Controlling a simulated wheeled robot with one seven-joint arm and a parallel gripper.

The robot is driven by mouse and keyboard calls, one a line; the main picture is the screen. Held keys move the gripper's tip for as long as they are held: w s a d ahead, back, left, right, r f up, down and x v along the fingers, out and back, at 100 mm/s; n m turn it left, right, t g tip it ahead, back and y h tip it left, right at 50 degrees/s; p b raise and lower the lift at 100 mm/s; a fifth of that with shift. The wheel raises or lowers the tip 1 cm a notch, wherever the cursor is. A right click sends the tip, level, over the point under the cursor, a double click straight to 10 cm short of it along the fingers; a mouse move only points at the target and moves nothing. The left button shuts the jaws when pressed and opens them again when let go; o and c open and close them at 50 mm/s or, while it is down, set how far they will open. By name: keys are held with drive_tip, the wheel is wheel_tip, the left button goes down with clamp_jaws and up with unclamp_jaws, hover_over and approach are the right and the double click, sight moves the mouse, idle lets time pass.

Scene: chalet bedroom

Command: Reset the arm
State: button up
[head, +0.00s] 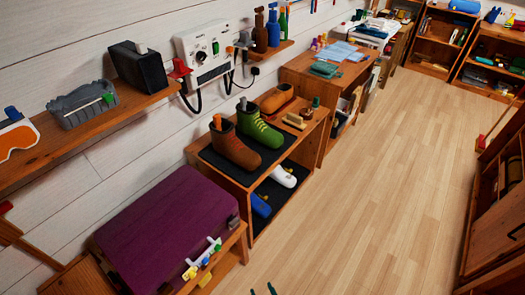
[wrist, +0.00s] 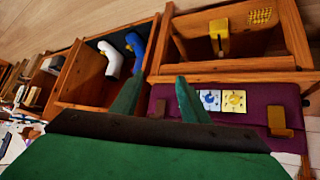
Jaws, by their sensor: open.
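My gripper (wrist: 158,100) shows in the wrist view with its two green fingers spread apart and nothing between them. It is over the area of the purple-topped bench, with the shoe cabinet beyond its fingertips. In the head view only the tips of my gripper (head: 263,290) show at the bottom edge, over the floor to the right of the bench. The rest of my arm is out of the head view.
A purple cushioned bench (head: 165,225) stands at lower left. A shoe cabinet (head: 283,165) holding several boots and shoes stands beyond it, then a desk (head: 300,66). A wall shelf (head: 95,125) runs above. The wooden floor (head: 385,170) is clear. A cabinet (head: 490,225) stands at right.

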drive_tip(key=s+r+m+t+h, duration=0.1)
drive_tip(key=s+r+m+t, duration=0.1)
drive_tip(key=s+r, duration=0.7)
drive_tip(key=s+r+m+t+h, duration=0.1)
drive_tip(key=s+r+t, duration=0.3)
drive_tip(key=s+r, duration=0.5)
wheel_tip(320, 180, up, 6)
drive_tip(key=shift+r+m+t+h, duration=0.1)
drive_tip(key=shift+m+t+h, duration=0.2)
drive_tip(key=shift+m, duration=0.4)
drive_tip(key=shift+s, duration=0.1)
drive_tip(key=shift+c, duration=1.2)
drive_tip(key=shift+d, duration=0.15)
